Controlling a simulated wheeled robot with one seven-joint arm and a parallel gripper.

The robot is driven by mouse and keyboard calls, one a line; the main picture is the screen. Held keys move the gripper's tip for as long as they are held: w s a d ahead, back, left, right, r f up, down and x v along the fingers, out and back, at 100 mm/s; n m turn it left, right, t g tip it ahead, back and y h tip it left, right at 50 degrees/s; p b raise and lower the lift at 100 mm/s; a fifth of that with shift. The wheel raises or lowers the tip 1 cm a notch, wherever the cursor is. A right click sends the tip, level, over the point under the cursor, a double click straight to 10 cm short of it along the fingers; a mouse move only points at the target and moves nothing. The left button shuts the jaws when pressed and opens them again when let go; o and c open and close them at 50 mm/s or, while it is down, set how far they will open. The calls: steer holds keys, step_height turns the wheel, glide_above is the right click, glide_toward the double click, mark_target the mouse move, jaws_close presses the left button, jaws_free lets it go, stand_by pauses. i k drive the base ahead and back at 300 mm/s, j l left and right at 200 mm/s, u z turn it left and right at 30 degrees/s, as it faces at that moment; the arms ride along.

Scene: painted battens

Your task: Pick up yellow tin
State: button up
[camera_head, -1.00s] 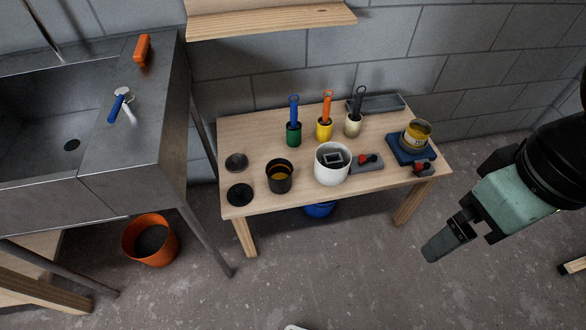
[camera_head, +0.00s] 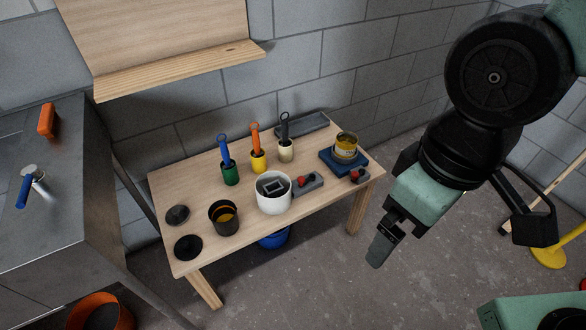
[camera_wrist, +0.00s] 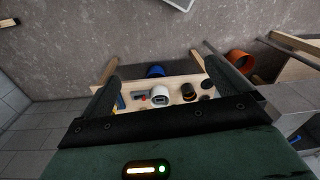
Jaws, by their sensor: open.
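A tin with a yellow band and yellow top (camera_head: 345,147) stands upright on a blue block (camera_head: 336,163) at the right end of the wooden table. A smaller plain yellow pot (camera_head: 259,164) holding an orange-handled tool (camera_head: 255,138) stands near the table's back middle. My gripper (camera_head: 381,250) hangs in the air right of and in front of the table, pointing down, clear of both. In the wrist view my gripper (camera_wrist: 164,70) is open and empty, its fingers spread wide. There the blue block's edge (camera_wrist: 120,103) shows beside the left finger; the banded tin is not clearly visible.
On the wooden table (camera_head: 180,179) stand a green pot (camera_head: 230,175), a cream pot (camera_head: 286,153), a white bucket (camera_head: 273,203), a black can (camera_head: 223,224) and a grey tray (camera_head: 302,124). A red-knobbed grey tool (camera_head: 307,184) lies near the bucket.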

mark_target(346, 142)
steer(key=i+l+u, duration=0.25)
steer(key=i+l, duration=0.55)
steer(key=i+l+u, duration=0.2)
steer(key=i+l, duration=0.7)
steer(key=l, duration=0.1)
